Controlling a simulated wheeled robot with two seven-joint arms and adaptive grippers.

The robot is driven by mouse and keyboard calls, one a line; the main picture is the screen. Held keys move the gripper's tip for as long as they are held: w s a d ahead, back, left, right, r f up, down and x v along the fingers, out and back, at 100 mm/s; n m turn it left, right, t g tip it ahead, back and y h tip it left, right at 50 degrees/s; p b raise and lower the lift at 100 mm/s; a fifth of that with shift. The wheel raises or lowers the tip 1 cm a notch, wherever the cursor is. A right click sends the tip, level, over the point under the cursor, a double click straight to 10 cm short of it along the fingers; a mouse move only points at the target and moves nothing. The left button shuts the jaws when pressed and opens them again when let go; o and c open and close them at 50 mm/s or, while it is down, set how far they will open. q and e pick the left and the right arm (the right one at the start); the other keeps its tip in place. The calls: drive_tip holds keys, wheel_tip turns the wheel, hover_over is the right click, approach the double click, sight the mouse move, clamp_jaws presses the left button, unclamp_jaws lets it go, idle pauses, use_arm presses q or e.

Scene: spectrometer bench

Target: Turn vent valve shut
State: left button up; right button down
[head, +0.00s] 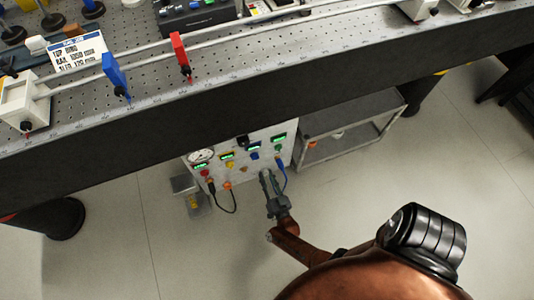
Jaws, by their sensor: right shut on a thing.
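A white control panel (246,178) stands below the bench's front edge. It carries a round gauge (201,156), green displays, and red, yellow and blue knobs. My right gripper (266,176) reaches to the lower right part of the panel, with its arm coming in from the lower right. Its fingers are shut on a small part at the panel's face, which fits the vent valve's handle. The fingers hide that part, so its turn angle cannot be seen. My left gripper is not in view.
A black cable (233,205) and a blue cable (284,178) hang from the panel close to my right gripper. The perforated optical bench (215,72) overhangs the panel. A grey shelf cart (350,113) stands to the right. The floor in front is clear.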

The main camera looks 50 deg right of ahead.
idle(0.4)
drive_tip(key=c, duration=1.6)
unclamp_jaws()
